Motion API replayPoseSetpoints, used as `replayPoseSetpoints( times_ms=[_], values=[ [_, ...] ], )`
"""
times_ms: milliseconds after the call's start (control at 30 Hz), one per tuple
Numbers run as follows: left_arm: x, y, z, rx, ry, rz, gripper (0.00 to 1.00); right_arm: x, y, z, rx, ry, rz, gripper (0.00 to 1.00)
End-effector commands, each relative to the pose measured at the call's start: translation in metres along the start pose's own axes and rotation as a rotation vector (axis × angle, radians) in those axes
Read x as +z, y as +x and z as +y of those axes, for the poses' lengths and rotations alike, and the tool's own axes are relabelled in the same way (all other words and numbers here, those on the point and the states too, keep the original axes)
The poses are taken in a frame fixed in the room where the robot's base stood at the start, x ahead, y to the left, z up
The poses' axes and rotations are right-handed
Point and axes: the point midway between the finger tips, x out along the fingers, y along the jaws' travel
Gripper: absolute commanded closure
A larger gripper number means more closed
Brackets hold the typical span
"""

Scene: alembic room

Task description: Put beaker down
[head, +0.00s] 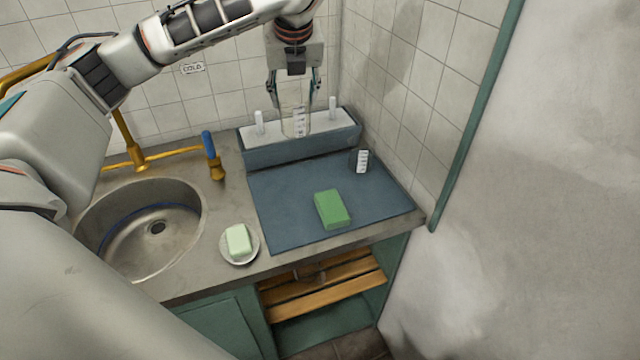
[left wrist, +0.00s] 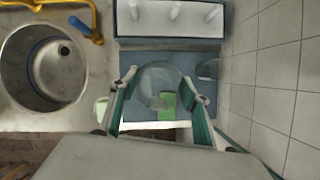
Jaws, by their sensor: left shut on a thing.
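My left gripper (head: 295,98) points down and is shut on a clear glass beaker (head: 298,123) with white markings. In the head view the beaker overlaps the front of the pegged rack (head: 285,152); its exact height is hard to tell. In the left wrist view the beaker (left wrist: 158,82) sits between the two fingers (left wrist: 160,83), above the blue mat (left wrist: 140,60). A second, smaller marked glass vessel (head: 362,161) stands on the right side of the mat (head: 290,205). My right gripper is not in view.
A green sponge (head: 332,209) lies mid-mat. A soap dish (head: 240,260) holding soap (head: 238,241) and a round sink (head: 130,240) are to the left. A blue-handled tap (head: 212,160) stands beside the sink. White pegs (head: 259,123) rise from the rack. Tiled walls close the corner. The mat's left part is clear.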

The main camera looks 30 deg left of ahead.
Motion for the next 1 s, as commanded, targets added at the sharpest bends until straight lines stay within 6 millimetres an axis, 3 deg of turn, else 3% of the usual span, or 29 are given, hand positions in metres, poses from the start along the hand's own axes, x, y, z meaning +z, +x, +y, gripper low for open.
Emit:
replayPoseSetpoints(
  times_ms=[600,1000],
  values=[
    [-0.058,0.124,0.001,0.002,0.001,0.005,0.86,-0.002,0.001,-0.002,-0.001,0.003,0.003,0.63],
    [-0.075,0.163,0.000,0.001,0.000,0.004,0.86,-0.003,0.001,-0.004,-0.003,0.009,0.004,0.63]
  ],
)
